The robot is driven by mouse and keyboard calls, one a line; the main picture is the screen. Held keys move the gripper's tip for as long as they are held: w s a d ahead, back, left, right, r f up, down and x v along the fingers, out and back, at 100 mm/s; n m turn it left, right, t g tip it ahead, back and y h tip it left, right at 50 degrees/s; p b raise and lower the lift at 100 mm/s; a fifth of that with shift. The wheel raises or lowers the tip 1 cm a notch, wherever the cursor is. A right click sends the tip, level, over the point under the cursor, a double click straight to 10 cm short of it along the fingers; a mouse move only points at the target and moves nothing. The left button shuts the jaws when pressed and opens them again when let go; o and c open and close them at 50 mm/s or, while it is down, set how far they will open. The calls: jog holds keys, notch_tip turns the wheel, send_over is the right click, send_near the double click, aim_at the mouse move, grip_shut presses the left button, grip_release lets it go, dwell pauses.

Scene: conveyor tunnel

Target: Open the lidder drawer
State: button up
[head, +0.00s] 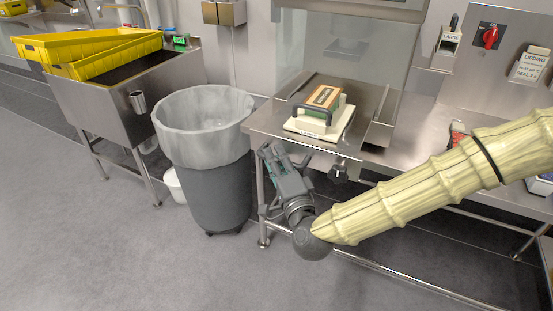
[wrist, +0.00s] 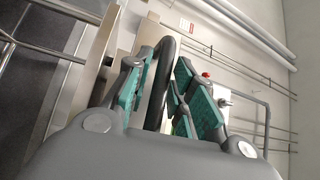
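The lidder is the steel unit on the bench, with a cream drawer plate (head: 336,133) at its front. A black loop handle (head: 313,114) stands on the plate, in front of a boxed tray with a brown and green top (head: 323,97). My gripper (head: 268,151) is at the bench's front left corner, left of and below the plate. In the wrist view its teal-padded fingers (wrist: 168,98) are apart, and a dark curved bar (wrist: 158,86), apparently the handle, shows between them. I cannot tell whether the pads touch it.
A grey bin with a clear liner (head: 205,125) stands close left of my gripper. A sink with yellow crates (head: 110,55) is further left. The steel bench (head: 405,151) runs right, with a red switch (head: 490,36) on the wall. The floor in front is clear.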

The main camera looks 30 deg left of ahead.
dwell(0.3)
jog(key=v, duration=1.2)
jog(key=shift+f, duration=0.1)
jog(key=s+d+f+n+g+h, duration=0.1)
jog(key=d+f+g+h, duration=0.15)
jog(key=d+f, duration=0.55)
jog(key=s+d+f+n+g+h, duration=0.1)
jog(key=s+d+f+n+h, duration=0.2)
jog(key=f, duration=0.9)
jog(key=d+f+g+h, duration=0.2)
jog(key=d+f+h, duration=0.1)
jog(key=d+f, duration=0.55)
jog(key=s+d+f+n+g+h, duration=0.15)
jog(key=s+d+f, duration=0.3)
jog(key=d, duration=0.45)
jog(key=s+d+f+g+h, duration=0.25)
jog(key=s+d+f, duration=0.2)
jog(key=d, duration=0.45)
jog(key=s+d+f+g+h, duration=0.25)
jog(key=s+d+f, duration=0.2)
jog(key=d, duration=0.45)
notch_tip(320, 180, up, 15)
jog(key=p, duration=1.5)
jog(key=shift+d+r+p, duration=0.1)
jog(key=shift+r+p, duration=0.1)
jog(key=shift+p, duration=0.1)
